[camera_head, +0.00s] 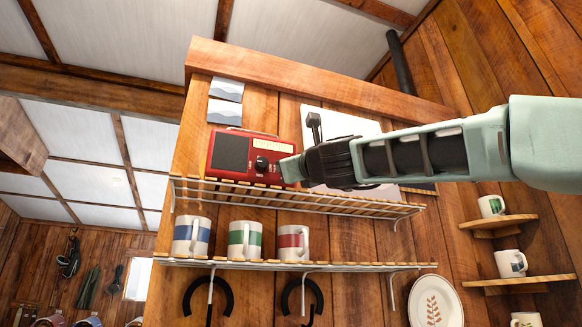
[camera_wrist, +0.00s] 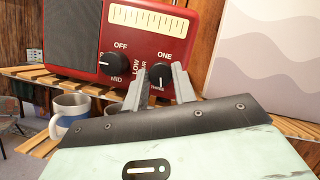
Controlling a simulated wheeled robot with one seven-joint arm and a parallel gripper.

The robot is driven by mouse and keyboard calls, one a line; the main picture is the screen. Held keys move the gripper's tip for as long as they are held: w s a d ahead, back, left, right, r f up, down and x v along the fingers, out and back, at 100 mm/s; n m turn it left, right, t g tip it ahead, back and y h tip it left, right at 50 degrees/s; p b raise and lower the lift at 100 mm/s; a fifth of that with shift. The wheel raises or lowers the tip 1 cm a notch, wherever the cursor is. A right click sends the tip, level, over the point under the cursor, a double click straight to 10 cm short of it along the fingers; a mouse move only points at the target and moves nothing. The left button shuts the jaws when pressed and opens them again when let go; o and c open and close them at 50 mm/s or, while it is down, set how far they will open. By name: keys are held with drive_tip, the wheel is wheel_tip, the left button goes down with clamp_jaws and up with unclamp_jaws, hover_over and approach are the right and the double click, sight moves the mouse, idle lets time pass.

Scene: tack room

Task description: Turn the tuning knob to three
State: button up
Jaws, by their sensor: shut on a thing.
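A red radio (camera_head: 229,152) stands on the upper slatted shelf. In the wrist view the radio (camera_wrist: 195,22) shows two black knobs below a cream dial strip. The tuning knob (camera_wrist: 161,75) is the right one, with ONE above it and a partly hidden word, apparently THREE, below. A pale mark shows low on its face, seemingly pointing down. My gripper (camera_wrist: 160,84) is shut on this knob, one grey finger on each side. In the head view my gripper (camera_head: 290,169) covers the knob. The left knob (camera_wrist: 113,65) has OFF above it and is untouched.
The upper shelf (camera_head: 330,205) runs under the radio. A lower shelf (camera_head: 345,266) holds three striped mugs (camera_head: 242,239). A pale picture panel (camera_wrist: 270,60) stands close to the radio's right. Small wooden shelves with mugs (camera_head: 511,263) are at far right.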

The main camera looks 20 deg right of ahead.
drive_tip(key=shift+f+m+h, duration=0.15)
drive_tip(key=shift+m+h, duration=0.85)
drive_tip(key=shift+m, duration=0.9)
drive_tip(key=shift+m+b, duration=0.3)
drive_tip(key=shift+m, duration=0.1)
drive_tip(key=o, duration=1)
drive_tip(key=b+v, duration=0.4)
drive_tip(key=v, duration=0.1)
drive_tip(key=b+v, duration=0.4)
drive_tip(key=v, duration=0.2)
drive_tip(key=b+v, duration=0.5)
drive_tip(key=v, duration=0.1)
drive_tip(key=shift+a+f, duration=0.25)
drive_tip(key=shift+f, duration=0.1)
